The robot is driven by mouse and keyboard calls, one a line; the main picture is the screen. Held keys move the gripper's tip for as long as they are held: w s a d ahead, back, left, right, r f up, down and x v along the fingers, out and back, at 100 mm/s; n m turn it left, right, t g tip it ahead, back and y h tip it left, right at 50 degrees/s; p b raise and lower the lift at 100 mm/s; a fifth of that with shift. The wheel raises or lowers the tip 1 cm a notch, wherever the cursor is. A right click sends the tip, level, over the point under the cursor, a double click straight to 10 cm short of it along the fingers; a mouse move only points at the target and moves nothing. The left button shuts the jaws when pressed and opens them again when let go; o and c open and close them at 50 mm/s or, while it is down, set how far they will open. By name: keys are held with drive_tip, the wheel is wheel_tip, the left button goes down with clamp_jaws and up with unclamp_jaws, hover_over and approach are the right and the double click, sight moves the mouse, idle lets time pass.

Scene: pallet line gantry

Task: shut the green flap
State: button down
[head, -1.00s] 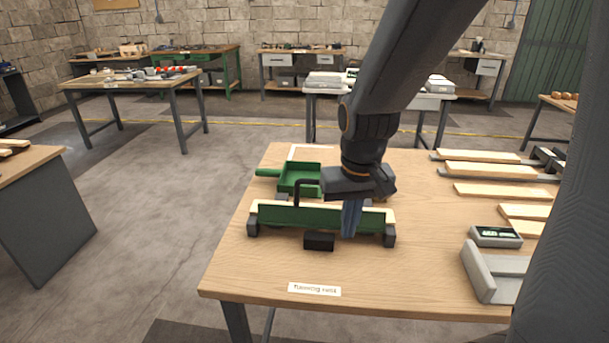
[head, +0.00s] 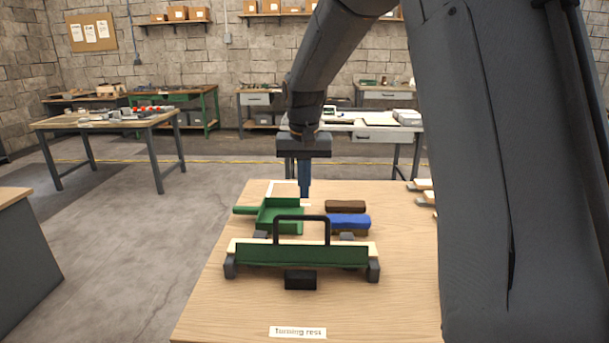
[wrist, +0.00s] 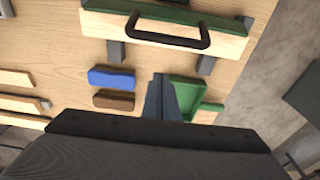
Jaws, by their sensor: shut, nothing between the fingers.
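The long green flap (head: 300,257) lies across the turning rest near the front of the wooden table, with a pale wooden strip along its top edge. A black arched handle (head: 302,218) rises behind it. Both also show in the wrist view, the flap (wrist: 180,14) at the top and the handle (wrist: 168,44) below it. I cannot tell the flap's exact angle. My gripper (head: 304,194) is shut and empty, pointing down beyond the flap and handle, apart from them. In the wrist view its fingers (wrist: 161,84) are beside the green tray.
A green tray with a side handle (head: 280,214), a blue block (head: 348,220) and a brown block (head: 345,206) sit behind the flap. Dark end blocks (head: 373,270) flank it, and a black block (head: 300,280) is in front. The table's front left is clear.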

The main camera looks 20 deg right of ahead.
drive_tip(key=s+f+p, duration=0.1)
drive_tip(key=s+a+f+p, duration=0.1)
drive_tip(key=s+f, duration=0.1)
drive_tip(key=shift+s+f+p, duration=0.1)
drive_tip(key=shift+f+p, duration=0.15)
drive_tip(key=shift+p, duration=0.1)
idle(0.4)
